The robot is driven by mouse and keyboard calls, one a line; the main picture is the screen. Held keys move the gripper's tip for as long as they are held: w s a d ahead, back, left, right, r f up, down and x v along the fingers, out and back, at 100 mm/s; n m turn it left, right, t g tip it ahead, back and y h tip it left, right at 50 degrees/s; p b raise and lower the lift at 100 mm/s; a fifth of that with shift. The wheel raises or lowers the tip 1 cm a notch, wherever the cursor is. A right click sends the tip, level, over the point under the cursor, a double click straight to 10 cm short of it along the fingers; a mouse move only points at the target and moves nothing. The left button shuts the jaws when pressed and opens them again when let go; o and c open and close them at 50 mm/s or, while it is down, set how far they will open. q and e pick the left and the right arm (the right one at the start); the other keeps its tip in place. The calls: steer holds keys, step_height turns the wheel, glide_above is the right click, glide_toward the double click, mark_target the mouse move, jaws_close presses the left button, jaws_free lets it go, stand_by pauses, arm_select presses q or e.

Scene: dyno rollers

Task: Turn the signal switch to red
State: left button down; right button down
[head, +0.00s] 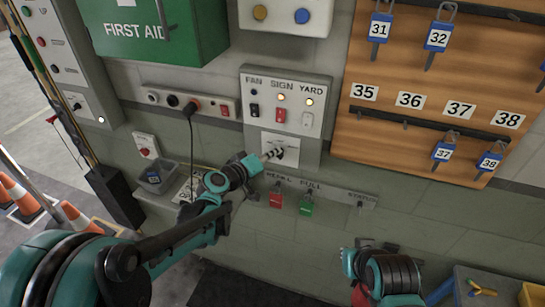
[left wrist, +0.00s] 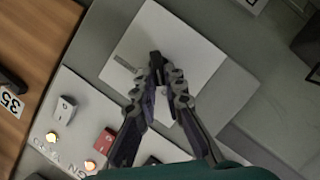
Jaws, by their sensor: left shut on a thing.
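A grey wall panel (head: 262,123) carries rocker switches labelled FAN, SIGN and YARD. Below them is a white plate (head: 267,140) with a dark switch knob, which also shows in the left wrist view (left wrist: 156,60). My left gripper (head: 277,153) is at this plate; in the left wrist view its fingers (left wrist: 160,80) close on the knob. The fingers hide part of the knob, and no red marking on the plate is visible. The red rocker (head: 280,115) under SIGN also shows in the left wrist view (left wrist: 104,140). My right gripper (head: 376,247) is low, away from the panel; its fingers are unclear.
A socket strip (head: 220,107) with a hanging black cable is to the left. Red (head: 275,198) and green (head: 306,205) handles stick out below the panel. A wooden key board (head: 400,75) with blue-tagged keys hangs at the right. A yellow bin (head: 532,296) is lower right.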

stand_by(0.4)
arm_select(q)
steer(key=c, duration=1.6)
jaws_free()
steer(key=shift+c, duration=0.2)
steer(key=shift+o, duration=0.2)
steer(key=shift+w+d+f, duration=0.1)
steer(key=shift+w, duration=0.1)
steer(key=shift+s, duration=0.1)
steer(key=v, duration=1.2)
steer(key=shift+f, duration=0.2)
